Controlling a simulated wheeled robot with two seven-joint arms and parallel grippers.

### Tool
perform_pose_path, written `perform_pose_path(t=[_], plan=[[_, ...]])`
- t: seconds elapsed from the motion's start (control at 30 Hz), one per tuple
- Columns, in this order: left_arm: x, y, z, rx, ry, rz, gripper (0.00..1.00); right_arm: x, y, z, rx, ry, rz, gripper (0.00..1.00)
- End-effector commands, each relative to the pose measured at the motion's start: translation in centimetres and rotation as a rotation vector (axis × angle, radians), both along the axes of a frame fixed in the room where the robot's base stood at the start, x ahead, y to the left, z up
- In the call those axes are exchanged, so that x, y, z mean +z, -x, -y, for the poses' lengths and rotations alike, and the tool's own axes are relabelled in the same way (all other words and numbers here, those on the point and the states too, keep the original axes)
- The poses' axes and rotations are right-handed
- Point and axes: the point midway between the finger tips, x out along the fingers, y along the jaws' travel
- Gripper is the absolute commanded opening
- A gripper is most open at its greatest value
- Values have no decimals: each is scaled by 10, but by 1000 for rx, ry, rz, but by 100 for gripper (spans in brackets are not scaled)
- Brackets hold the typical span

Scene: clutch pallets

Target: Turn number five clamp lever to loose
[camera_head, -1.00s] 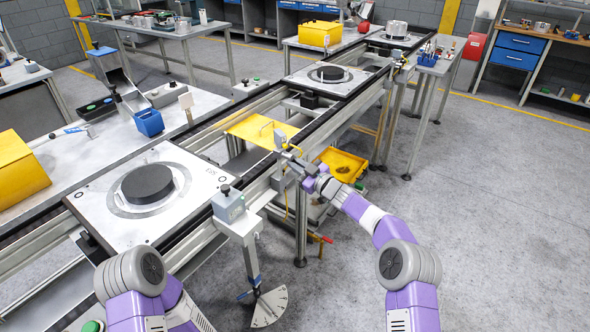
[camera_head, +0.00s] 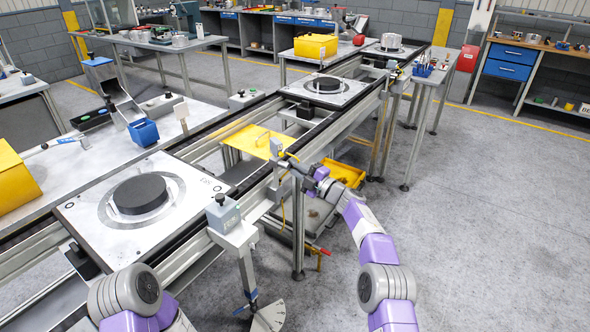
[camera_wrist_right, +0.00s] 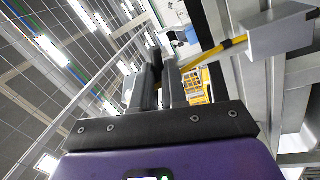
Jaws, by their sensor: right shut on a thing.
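My right gripper (camera_head: 286,163) is at the conveyor's near rail, beside a small grey box (camera_head: 277,147). A yellow clamp lever (camera_head: 292,156) shows at its fingertips. In the right wrist view the yellow lever (camera_wrist_right: 214,53) runs from a grey block (camera_wrist_right: 278,34) to behind the fingers (camera_wrist_right: 160,82), which are close together. The gripper is shut on the lever, though the contact itself is mostly hidden. I cannot read a number on the box. My left arm shows at the bottom left; its gripper is out of view.
A pallet (camera_head: 85,207) with a black disc (camera_head: 140,193) lies on the conveyor at left. A grey box with a black knob (camera_head: 223,213) stands nearer, above a fan-shaped dial (camera_head: 268,318). A yellow tray (camera_head: 345,174) sits below the rail. The floor at right is clear.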

Motion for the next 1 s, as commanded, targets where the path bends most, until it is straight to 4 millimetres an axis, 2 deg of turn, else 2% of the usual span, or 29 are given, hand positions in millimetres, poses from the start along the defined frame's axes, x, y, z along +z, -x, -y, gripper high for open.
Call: perform_pose_path(t=[0.03,0.3,0.87,0.9,1.0], plan=[[1,0,0,0,0,0,43,6,2,-5,12,9,31,0],[3,0,0,0,0,0,43,7,2,-5,13,70,112,0],[3,0,0,0,0,0,43,5,2,-5,15,89,132,0],[3,0,0,0,0,0,43,5,2,-5,16,90,131,17],[3,0,0,0,0,0,43,4,2,-5,16,90,131,32]])
